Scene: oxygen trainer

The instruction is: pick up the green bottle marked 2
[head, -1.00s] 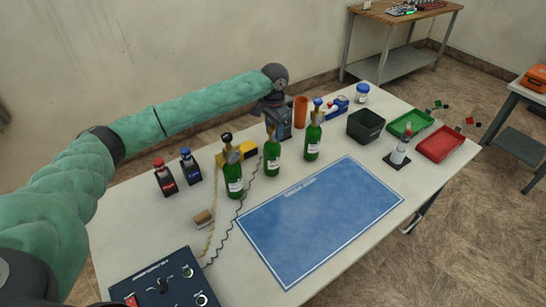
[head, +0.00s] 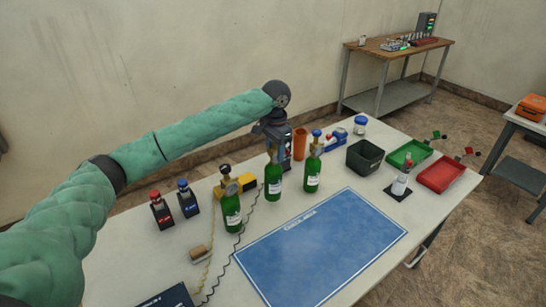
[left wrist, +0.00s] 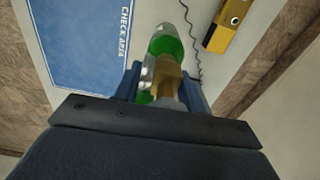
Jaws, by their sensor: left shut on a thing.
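Three green bottles with white labels stand in a row in the head view: a left one (head: 231,208), a middle one (head: 273,180) and a right one (head: 312,172). The numbers on their labels are too small to read. My left gripper (head: 273,143) is shut on the top of the middle bottle, which hangs or stands upright below it. In the left wrist view the held bottle (left wrist: 166,50) shows its green body and brass valve between the jaws. Whether its base clears the table cannot be told surely. My right gripper is not in view.
A blue check-area mat (head: 320,245) lies in front of the bottles. An orange cup (head: 300,143), black bin (head: 365,156), green tray (head: 408,154) and red tray (head: 441,175) stand to the right.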

